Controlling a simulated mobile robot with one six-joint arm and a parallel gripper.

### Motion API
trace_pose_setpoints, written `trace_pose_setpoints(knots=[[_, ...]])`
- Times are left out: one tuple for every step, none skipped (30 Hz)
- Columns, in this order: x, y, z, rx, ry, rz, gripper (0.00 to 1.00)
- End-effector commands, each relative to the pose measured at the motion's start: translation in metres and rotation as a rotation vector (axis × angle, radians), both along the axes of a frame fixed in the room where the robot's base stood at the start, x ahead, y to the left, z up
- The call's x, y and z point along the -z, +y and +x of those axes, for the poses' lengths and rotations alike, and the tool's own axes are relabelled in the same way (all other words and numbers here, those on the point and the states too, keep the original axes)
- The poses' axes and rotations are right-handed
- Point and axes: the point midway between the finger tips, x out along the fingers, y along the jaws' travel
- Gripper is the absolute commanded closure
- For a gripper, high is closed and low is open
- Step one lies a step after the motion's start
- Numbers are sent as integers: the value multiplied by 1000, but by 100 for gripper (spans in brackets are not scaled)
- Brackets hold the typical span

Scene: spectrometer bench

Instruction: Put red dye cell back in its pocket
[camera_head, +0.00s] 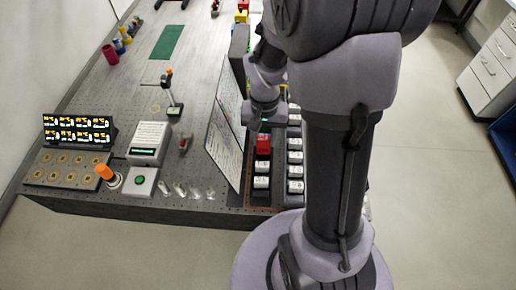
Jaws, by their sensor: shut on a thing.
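The red dye cell (263,146) shows as a small red block below my wrist in the head view. My gripper (263,132) points down onto it and is shut on it; the fingers are small and mostly hidden by the wrist. The cell is over the left row of a dark rack (260,203), in line with several white-topped cells. I cannot tell whether its base is inside a pocket or above it. My arm covers part of the rack's right side.
A tall white panel with printing (224,140) stands close on the left of the gripper. White-topped cells (295,171) fill a second row to the right. A boxed instrument (149,143), a green button box (140,182) and a display (78,130) stand further left.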

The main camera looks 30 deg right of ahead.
Motion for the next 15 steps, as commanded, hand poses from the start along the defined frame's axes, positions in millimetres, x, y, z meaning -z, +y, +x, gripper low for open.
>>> trace_pose_setpoints(knots=[[13, 0, -1, 0, 2, 1, 100], [17, 0, 0, 0, 2, 2, 100], [21, 0, 0, 0, 1, 1, 100], [25, 0, 0, 0, 1, 1, 100], [30, 0, -1, 0, 2, 0, 100], [37, 0, -1, 0, 2, 0, 100], [43, 0, 0, 0, 2, 0, 100], [50, 0, 0, 0, 3, 1, 100], [56, 0, 0, 0, 2, 1, 100], [59, 0, 0, 0, 1, 1, 100], [59, 0, 0, 0, 0, 0, 100], [58, 0, 0, 0, -1, 0, 100], [57, 0, 1, 0, -1, 0, 100], [57, 0, 0, 0, -1, 0, 100], [57, 0, 0, 0, -1, 0, 100]])
